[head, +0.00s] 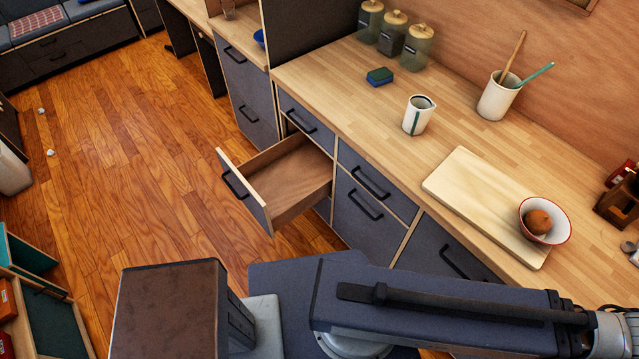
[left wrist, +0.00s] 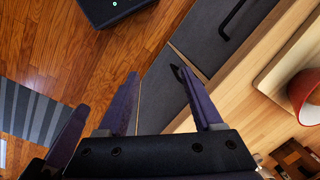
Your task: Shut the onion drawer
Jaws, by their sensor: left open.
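One drawer (head: 300,165) stands pulled out from the dark counter front in the head view, the only open drawer I see. Its visible inside is bare wood, and its dark front (head: 243,190) carries a black handle. My left gripper (left wrist: 158,85) is open and empty in the left wrist view, its fingers over the floor and the dark cabinet fronts (left wrist: 232,35). I cannot tell its exact distance from the open drawer.
On the counter are a cutting board (head: 470,190), a bowl (head: 557,228) holding a round brown item, a cup (head: 418,115), a sponge (head: 380,76), jars (head: 393,32) and a utensil pot (head: 497,97).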

